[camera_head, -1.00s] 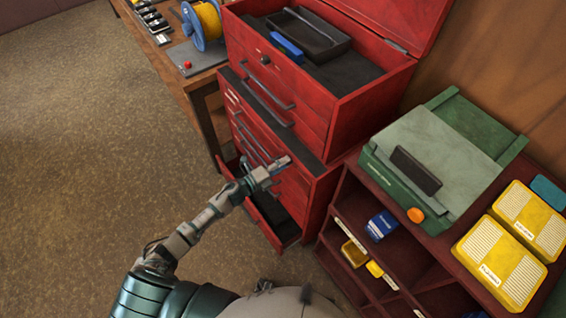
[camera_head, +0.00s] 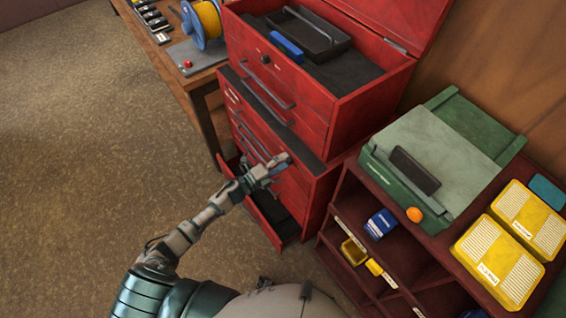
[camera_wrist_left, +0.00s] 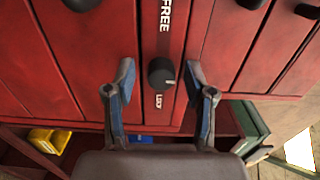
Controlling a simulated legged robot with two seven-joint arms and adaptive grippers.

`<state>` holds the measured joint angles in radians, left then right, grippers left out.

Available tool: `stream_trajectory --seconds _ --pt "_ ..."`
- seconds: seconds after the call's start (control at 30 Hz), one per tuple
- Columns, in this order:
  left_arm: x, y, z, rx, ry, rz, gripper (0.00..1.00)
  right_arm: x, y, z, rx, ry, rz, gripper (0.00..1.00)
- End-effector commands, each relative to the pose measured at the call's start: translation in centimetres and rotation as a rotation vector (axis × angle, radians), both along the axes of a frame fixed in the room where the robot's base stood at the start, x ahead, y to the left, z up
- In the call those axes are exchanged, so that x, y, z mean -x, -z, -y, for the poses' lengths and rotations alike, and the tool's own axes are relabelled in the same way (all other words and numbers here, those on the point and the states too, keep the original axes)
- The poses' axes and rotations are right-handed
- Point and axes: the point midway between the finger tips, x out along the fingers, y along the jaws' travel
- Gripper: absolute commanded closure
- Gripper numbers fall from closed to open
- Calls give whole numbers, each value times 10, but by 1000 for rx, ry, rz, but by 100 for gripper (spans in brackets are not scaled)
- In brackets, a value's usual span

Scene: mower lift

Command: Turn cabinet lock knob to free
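The black lock knob (camera_wrist_left: 161,73) sits on a red strip of the cabinet front in the left wrist view, between a FREE label (camera_wrist_left: 166,18) and a LOCK label (camera_wrist_left: 159,101). Its pale mark points to the right of the picture. My left gripper (camera_wrist_left: 160,92) is open, with one blue-padded finger on each side of the knob and clear gaps between. In the head view my left gripper (camera_head: 279,165) is at the front of the red cabinet (camera_head: 292,190), and the knob is hidden there. My right gripper does not show.
A lower drawer (camera_head: 273,217) of the red cabinet stands open under my left gripper. A maroon shelf (camera_head: 345,215) with a green case (camera_head: 440,150) and yellow boxes stands to the right. Open floor lies to the left.

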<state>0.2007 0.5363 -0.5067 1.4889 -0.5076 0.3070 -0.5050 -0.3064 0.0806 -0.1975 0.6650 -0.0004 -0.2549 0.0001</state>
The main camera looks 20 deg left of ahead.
Motion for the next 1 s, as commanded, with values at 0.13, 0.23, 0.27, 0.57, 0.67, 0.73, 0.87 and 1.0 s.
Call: stream_trajectory --seconds 0.13,0.23,0.27,0.57,0.67,0.73,0.87,1.0 --pt "1 0 1 1 3 1 44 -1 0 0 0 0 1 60" --pt "2 0 1 1 4 1 44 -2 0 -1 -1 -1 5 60" --pt "3 0 1 1 4 1 44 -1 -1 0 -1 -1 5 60" --pt "42 3 -31 1 3 -4 44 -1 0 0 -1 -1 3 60" --pt "60 3 -45 1 4 -4 44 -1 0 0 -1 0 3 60" --pt "70 3 -54 1 3 -4 44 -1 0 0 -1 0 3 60" --pt "85 3 -67 2 2 -4 44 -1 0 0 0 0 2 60" --pt "93 2 -73 2 3 -2 44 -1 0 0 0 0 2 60"
